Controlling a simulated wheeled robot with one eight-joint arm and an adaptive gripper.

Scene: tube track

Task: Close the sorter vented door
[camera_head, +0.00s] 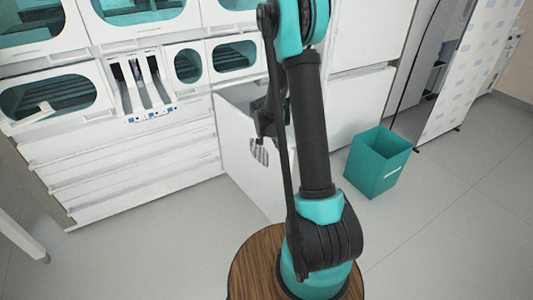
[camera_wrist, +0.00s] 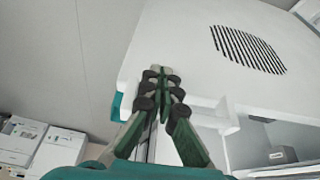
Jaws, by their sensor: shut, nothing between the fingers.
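The vented door (camera_head: 240,160) is a white panel standing open, swung out from the lower front of the white sorter cabinet (camera_head: 150,160). Its striped vent shows just below my gripper in the head view. In the wrist view the door (camera_wrist: 190,50) fills the upper right, with its dark slatted vent (camera_wrist: 247,49). My gripper (camera_wrist: 160,72) is shut and empty, its fingertips over the door's left edge in that view. I cannot tell whether they touch it. In the head view my gripper (camera_head: 265,122) is partly hidden by my arm, which also covers part of the door.
A teal bin (camera_head: 378,162) stands on the floor to the right. Above the door are windowed compartments and a rack with upright slots (camera_head: 142,85). Grey floor (camera_head: 150,250) is clear at the front left. A tall patterned panel (camera_head: 465,70) stands at the far right.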

